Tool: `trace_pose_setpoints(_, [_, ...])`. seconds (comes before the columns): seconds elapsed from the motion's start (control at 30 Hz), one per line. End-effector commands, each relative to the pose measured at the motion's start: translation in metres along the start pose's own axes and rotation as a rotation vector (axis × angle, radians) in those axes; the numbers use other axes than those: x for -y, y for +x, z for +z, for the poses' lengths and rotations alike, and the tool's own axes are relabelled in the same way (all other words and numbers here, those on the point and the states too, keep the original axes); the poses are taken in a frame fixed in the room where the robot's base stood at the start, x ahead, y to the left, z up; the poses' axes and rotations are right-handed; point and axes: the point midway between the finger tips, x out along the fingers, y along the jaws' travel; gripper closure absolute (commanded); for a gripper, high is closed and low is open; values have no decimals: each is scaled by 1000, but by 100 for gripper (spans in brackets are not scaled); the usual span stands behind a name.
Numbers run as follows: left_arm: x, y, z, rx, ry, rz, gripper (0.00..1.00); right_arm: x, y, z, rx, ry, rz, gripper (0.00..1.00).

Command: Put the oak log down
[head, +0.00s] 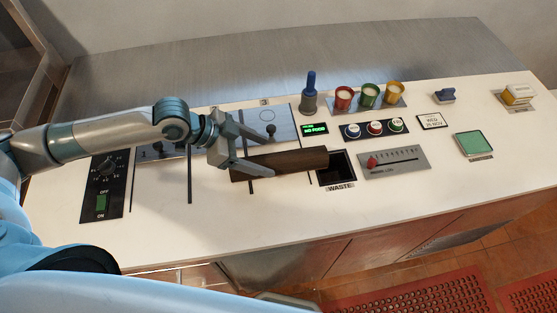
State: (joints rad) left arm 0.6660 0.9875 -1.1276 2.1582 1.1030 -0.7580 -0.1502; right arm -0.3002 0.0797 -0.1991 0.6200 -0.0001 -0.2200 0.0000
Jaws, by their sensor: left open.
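The oak log (290,163) is a dark brown bar lying across the white counter, left of the square waste opening. Its right end reaches the edge of that opening. My left gripper (271,157) is open at the log's left part, with one finger on the far side and one on the near side. I cannot tell whether the fingers touch the log. My right gripper is not in view.
The waste opening (336,170) is beside the log's right end. A dial panel (104,182) is at left. The front counter strip is clear.

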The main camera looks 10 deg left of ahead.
Motion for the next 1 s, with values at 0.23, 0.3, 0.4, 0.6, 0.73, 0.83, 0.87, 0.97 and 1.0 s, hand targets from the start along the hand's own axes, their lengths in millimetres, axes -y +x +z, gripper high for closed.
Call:
trace_pose_setpoints(0.23, [0,2,0,0,-1,1,30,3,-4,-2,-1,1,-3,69])
trace_pose_setpoints(0.3, [0,6,0,0,-2,2,30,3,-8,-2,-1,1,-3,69])
trace_pose_setpoints(0.4, [-1,15,1,1,-2,2,30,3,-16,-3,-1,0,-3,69])
trace_pose_setpoints(0.6, [-1,39,3,0,-2,3,30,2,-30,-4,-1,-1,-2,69])
trace_pose_setpoints(0.73, [0,49,4,-1,-1,1,30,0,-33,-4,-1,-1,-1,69])
trace_pose_setpoints(0.83, [0,52,5,-1,0,0,30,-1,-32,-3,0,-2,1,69])
trace_pose_setpoints(0.87, [0,52,5,0,0,0,30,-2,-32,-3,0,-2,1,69])
trace_pose_setpoints(0.97, [0,52,6,0,0,0,30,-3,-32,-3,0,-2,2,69])
trace_pose_setpoints(1.0, [0,52,6,0,0,0,30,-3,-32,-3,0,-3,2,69])
